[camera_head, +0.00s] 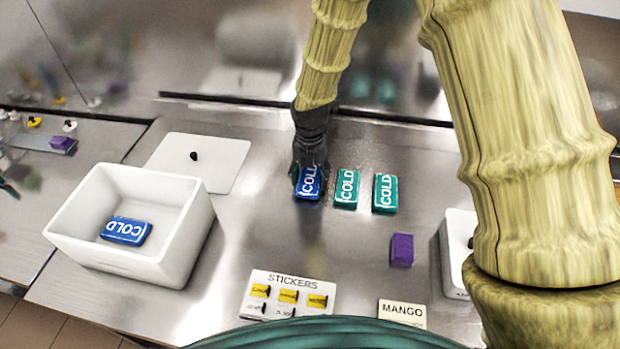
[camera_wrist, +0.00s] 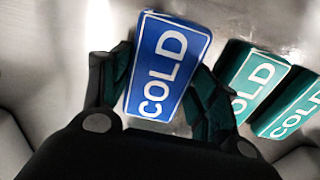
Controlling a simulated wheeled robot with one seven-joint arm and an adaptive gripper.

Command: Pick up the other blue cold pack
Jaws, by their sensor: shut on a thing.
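A blue cold pack (camera_head: 309,183) lies on the steel counter at the left end of a row of packs. My gripper (camera_head: 308,172) is above it, pointing down, with its fingers closed on the pack's two sides. In the wrist view the blue pack (camera_wrist: 167,68) sits between my fingertips (camera_wrist: 165,95), its COLD label facing up. I cannot tell that it is lifted off the counter. Another blue cold pack (camera_head: 126,230) lies inside the white bin (camera_head: 188,238) at the left.
Two teal cold packs (camera_head: 347,188) (camera_head: 385,193) lie close to the right of my gripper. A purple block (camera_head: 402,249), a STICKERS card (camera_head: 290,280) and a MANGO label (camera_head: 402,313) are nearer the front. A white lid (camera_head: 215,160) lies behind the bin. A white container (camera_head: 453,250) stands at right.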

